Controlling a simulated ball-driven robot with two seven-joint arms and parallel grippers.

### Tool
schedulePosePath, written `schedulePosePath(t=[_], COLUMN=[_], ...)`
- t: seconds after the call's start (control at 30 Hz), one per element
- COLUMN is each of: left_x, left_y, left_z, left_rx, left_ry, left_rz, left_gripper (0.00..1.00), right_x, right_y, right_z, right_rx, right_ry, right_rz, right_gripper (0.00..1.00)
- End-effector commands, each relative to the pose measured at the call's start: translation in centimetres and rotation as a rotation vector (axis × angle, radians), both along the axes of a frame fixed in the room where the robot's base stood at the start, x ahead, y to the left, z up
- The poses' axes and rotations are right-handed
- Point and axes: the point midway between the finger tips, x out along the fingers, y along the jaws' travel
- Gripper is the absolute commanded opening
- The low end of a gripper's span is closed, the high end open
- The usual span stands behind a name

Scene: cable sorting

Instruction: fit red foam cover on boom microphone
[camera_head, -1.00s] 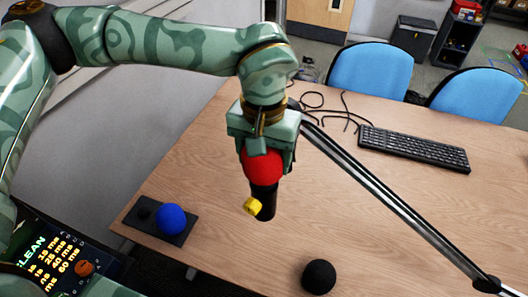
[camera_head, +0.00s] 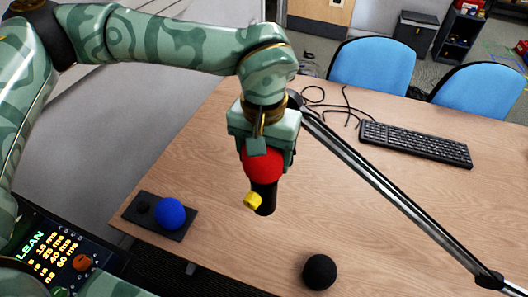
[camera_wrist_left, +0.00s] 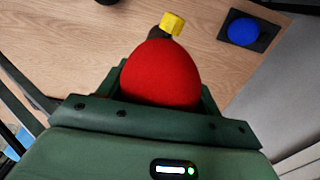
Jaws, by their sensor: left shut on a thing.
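The red foam cover (camera_head: 263,167) is a round ball between the fingers of my left gripper (camera_head: 264,155), which is shut on it. It also shows large in the left wrist view (camera_wrist_left: 162,75). The dark microphone body (camera_head: 265,196) is directly below the cover, with a yellow knob (camera_head: 252,201) on its side. The cover appears to sit on the microphone's top end; how far down it goes is hidden. The boom arm (camera_head: 390,190) runs from behind my gripper to the lower right. My right gripper is not in view.
A blue foam ball (camera_head: 171,213) sits on a dark tray (camera_head: 179,233) at the left of the table. A black foam ball (camera_head: 319,272) lies at the front. A keyboard (camera_head: 415,143) and loose cables (camera_head: 335,108) lie toward the back. The wooden table (camera_head: 215,165) is clear around the microphone.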

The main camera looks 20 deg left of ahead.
Motion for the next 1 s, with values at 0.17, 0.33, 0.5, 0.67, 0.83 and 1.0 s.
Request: schedulePosePath(t=[0.17,0.33,0.5,0.67,0.83,1.0], left_x=[0.0,0.0,0.0,0.0,0.0,0.0], left_y=[0.0,0.0,0.0,0.0,0.0,0.0], left_z=[-0.5,-1.0,-1.5,-1.6,-1.6,-1.6], left_rx=[0.000,0.000,0.000,0.000,0.000,0.000], left_ry=[0.000,0.000,0.000,0.000,0.000,0.000], left_rz=[-0.001,-0.001,-0.001,-0.001,0.000,0.000], left_gripper=[0.44,0.44,0.44,0.44,0.44,0.90], right_x=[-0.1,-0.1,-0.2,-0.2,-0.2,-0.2], right_y=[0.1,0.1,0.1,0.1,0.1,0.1], right_z=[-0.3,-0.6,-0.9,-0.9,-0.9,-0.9], right_rx=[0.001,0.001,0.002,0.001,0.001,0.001], right_ry=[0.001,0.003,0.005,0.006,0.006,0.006], right_rz=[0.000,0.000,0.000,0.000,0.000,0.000], right_gripper=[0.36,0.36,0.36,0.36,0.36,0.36])
